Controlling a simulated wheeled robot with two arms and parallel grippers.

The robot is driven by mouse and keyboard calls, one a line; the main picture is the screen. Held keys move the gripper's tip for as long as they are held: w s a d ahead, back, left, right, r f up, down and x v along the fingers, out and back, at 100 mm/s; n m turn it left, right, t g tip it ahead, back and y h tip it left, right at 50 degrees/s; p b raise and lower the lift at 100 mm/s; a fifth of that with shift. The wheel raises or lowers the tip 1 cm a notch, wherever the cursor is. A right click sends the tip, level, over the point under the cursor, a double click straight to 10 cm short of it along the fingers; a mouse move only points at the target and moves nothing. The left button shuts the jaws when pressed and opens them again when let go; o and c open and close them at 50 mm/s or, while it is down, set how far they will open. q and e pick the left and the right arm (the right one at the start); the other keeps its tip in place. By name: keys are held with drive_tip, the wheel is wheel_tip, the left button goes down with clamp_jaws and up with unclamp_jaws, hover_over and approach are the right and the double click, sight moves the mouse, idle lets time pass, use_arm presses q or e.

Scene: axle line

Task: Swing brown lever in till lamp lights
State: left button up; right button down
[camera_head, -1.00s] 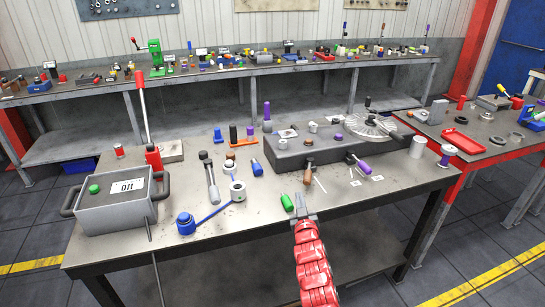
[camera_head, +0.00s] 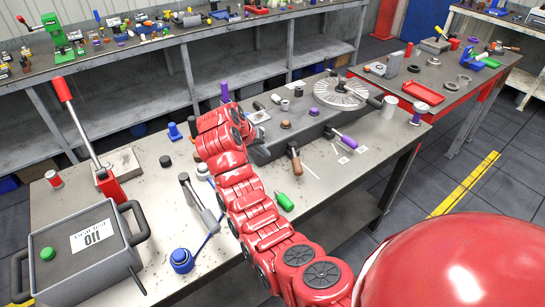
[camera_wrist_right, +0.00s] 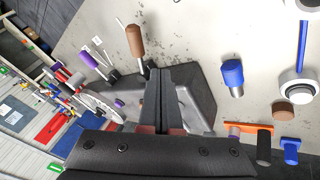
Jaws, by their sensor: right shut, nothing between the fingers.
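The brown lever (camera_head: 295,163) sticks out from the front of the grey block (camera_head: 262,152), its brown grip toward the table's front edge. It also shows in the right wrist view (camera_wrist_right: 135,42), standing apart from the fingers. A purple lever (camera_head: 346,142) is to its right on the same block. My right gripper (camera_wrist_right: 160,75) is shut and empty over the grey block, its tips pointing toward the brown lever's side. In the head view my red right arm hides the gripper and the block's left end. I cannot make out a lit lamp. My left gripper is out of view.
A green handle (camera_head: 284,201) lies near the front edge, close to my arm. A grey box (camera_head: 85,252) and a red-handled lever (camera_head: 85,135) stand left. The table's front strip right of the green handle is mostly clear.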

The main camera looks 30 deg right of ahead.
sight(295, 158)
drive_tip(key=shift+s+d+r, duration=0.1)
drive_tip(key=shift+s+d, duration=0.05)
drive_tip(key=shift+s, duration=0.1)
drive_tip(key=p+x, duration=0.4)
drive_tip(key=x, duration=0.5)
drive_tip(key=d+p, duration=0.1)
drive_tip(key=s+d+f+p, duration=0.1)
drive_tip(key=p, duration=0.1)
drive_tip(key=shift+d+f, duration=0.2)
drive_tip(key=shift+d, duration=0.2)
drive_tip(key=shift+s+d+f, duration=0.2)
drive_tip(key=shift+d+f, duration=0.05)
drive_tip(key=shift+d, duration=0.3)
drive_tip(key=shift+w, duration=0.1)
drive_tip(key=shift+f, duration=0.1)
